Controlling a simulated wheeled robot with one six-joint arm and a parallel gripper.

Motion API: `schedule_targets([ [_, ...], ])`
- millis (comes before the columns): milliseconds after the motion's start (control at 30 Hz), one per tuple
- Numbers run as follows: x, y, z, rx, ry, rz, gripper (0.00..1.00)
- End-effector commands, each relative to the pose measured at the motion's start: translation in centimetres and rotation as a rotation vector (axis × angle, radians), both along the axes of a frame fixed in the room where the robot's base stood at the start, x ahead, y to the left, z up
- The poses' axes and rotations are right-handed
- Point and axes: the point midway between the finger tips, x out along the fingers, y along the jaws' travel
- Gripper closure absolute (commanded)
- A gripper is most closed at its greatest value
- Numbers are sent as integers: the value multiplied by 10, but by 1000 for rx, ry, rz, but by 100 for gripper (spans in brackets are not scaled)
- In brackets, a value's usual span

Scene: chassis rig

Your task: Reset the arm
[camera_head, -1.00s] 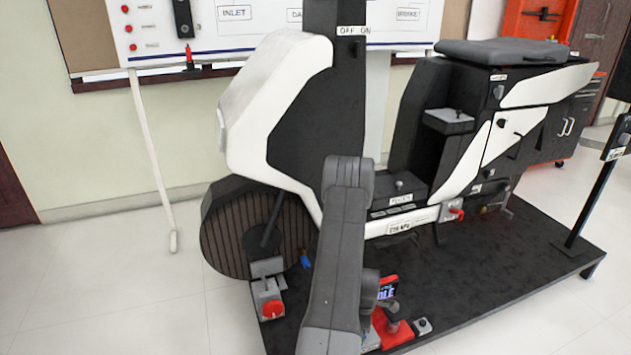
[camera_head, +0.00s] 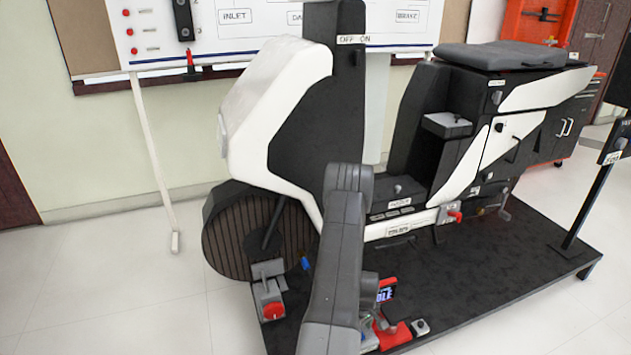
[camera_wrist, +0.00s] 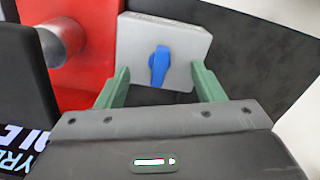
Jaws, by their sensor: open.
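My gripper (camera_wrist: 159,69) is open in the wrist view, its two green fingers spread apart and nothing gripped. Beyond the fingers is a light grey box (camera_wrist: 190,30) with a blue knob (camera_wrist: 159,65), which shows between the fingertips. I cannot tell whether the fingers touch the box. In the head view my grey arm reaches down in front of the rig (camera_head: 520,285) and hides much of the gripper area near the red device (camera_head: 395,337).
A red block with a metal cylinder (camera_wrist: 65,38) and a dark display (camera_wrist: 18,150) are close on the left in the wrist view. A red-knobbed pedal unit (camera_head: 272,310) stands left of my arm. A post with a panel (camera_head: 590,190) is at right.

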Motion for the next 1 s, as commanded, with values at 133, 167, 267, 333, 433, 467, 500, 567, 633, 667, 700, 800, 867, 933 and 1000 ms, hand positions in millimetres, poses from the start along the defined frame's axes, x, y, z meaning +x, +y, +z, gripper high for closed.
schedule_targets([
  [133, 0, -1, 2, 0, 0, -112, 38],
  [167, 0, -1, 2, 0, 0, -134, 38],
  [267, 0, -1, 2, 0, 0, -197, 38],
  [333, 0, -1, 1, 0, 1, -231, 38],
  [433, 0, -1, 1, 0, 1, -266, 38],
  [467, 0, -1, 0, 0, 1, -273, 38],
  [500, 0, -1, 0, 0, 1, -281, 38],
  [567, 0, -1, 0, 0, 1, -288, 38],
  [633, 0, -1, 0, 0, 0, -291, 38],
  [667, 0, -1, 0, 0, 0, -291, 38],
  [700, 0, -1, 0, 0, 0, -291, 38],
  [800, 0, -1, 0, 0, 0, -290, 38],
  [867, 0, -1, 0, 0, 0, -290, 38],
  [933, -1, -1, 0, 0, 3, -291, 38],
  [1000, -4, 0, 1, 1, 9, -293, 38],
])
